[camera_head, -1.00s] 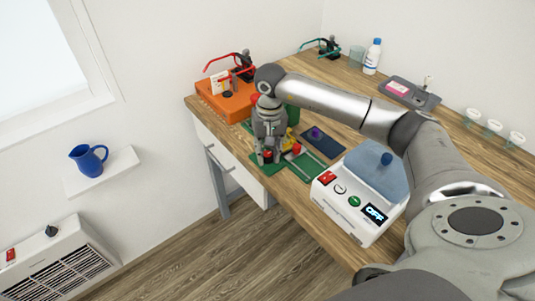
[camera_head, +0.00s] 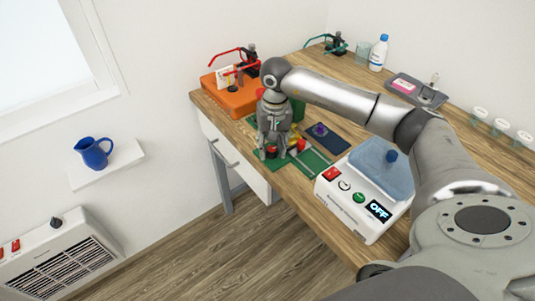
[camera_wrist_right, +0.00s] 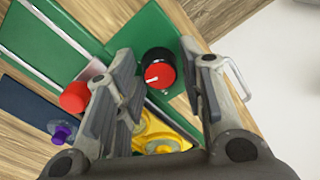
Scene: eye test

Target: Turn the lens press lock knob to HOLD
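A round black knob with a red top (camera_wrist_right: 158,72) and a white pointer line sits on a green plate (camera_wrist_right: 150,32) in the right wrist view. The pointer lies across the top toward the picture's left, tilted slightly down. No HOLD mark is readable. In the head view the knob (camera_head: 271,151) shows low between my right fingers. My right gripper (camera_wrist_right: 165,88) is open, its fingers on either side of the knob with visible gaps. It points down over the press in the head view (camera_head: 271,146). A yellow part (camera_wrist_right: 155,130) lies beside the knob, partly hidden by the fingers. My left gripper is out of view.
A red cylinder (camera_wrist_right: 73,97) and a purple knob (camera_wrist_right: 60,133) are near the gripper. A white device (camera_head: 350,205) reading OFF stands to the right on the wooden table. An orange box (camera_head: 232,97) stands behind left. The table's front edge is close.

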